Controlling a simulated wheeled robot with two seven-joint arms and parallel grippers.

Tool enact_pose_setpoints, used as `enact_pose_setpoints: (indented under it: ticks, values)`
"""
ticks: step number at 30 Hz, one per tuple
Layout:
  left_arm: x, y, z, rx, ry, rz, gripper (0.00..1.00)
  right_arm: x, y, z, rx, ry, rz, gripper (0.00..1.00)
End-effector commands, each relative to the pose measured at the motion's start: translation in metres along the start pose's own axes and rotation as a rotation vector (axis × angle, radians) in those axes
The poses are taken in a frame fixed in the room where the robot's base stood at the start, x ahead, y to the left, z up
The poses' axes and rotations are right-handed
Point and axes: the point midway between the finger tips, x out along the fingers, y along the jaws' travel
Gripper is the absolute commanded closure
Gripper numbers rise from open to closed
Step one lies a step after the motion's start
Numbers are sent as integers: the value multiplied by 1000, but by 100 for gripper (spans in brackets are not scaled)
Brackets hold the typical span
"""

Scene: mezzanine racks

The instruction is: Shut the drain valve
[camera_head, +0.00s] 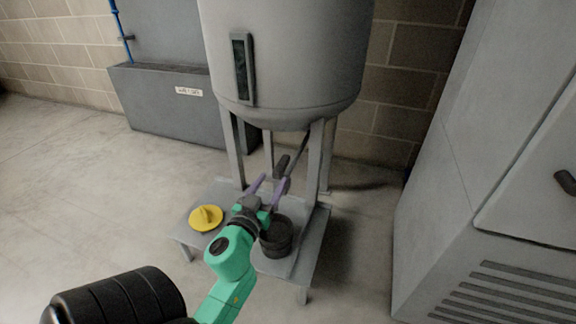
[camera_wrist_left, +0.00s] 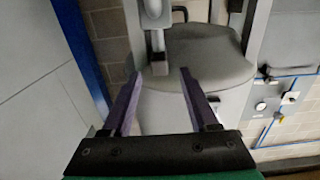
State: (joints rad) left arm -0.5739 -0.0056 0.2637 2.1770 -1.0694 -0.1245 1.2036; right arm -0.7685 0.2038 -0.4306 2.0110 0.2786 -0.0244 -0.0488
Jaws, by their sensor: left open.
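The drain valve is under the grey tank (camera_head: 290,50), where a dark handle (camera_head: 282,166) slants down between the tank's legs. My left gripper (camera_head: 272,181), with purple fingers, is open just below and around the near end of this handle; I cannot tell whether it touches. In the left wrist view the open fingers (camera_wrist_left: 160,74) have a pale grey upright part (camera_wrist_left: 157,42) just beyond and between their tips. I cannot tell there whether this part is the handle or the drain pipe. My right gripper is not in view.
A low grey stand (camera_head: 275,265) below the tank bears a yellow lid-like disc (camera_head: 206,217) and a black bucket (camera_head: 276,240) close under my left gripper. A grey cabinet (camera_head: 480,160) stands at the right, a grey bin (camera_head: 165,105) at the back left. Open floor lies at the left.

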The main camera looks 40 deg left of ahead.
Motion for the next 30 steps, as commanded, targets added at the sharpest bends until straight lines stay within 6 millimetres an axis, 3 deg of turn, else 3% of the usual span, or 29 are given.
enact_pose_setpoints:
  ticks: [6, 12, 22, 23, 27, 30]
  values:
    - [61, 0, -2, 5, 3, 2, 40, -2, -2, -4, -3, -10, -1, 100]
    - [101, 0, 1, 1, -1, 1, 40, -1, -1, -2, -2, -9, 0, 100]
    - [110, 0, 1, 0, -4, 0, 40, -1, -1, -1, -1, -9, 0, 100]
    - [110, 0, 1, 0, -4, 0, 48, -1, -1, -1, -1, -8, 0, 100]
    - [110, 0, 1, 0, -4, 0, 100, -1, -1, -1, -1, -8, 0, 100]
    - [110, 0, 1, 0, -4, 0, 100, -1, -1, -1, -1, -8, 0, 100]
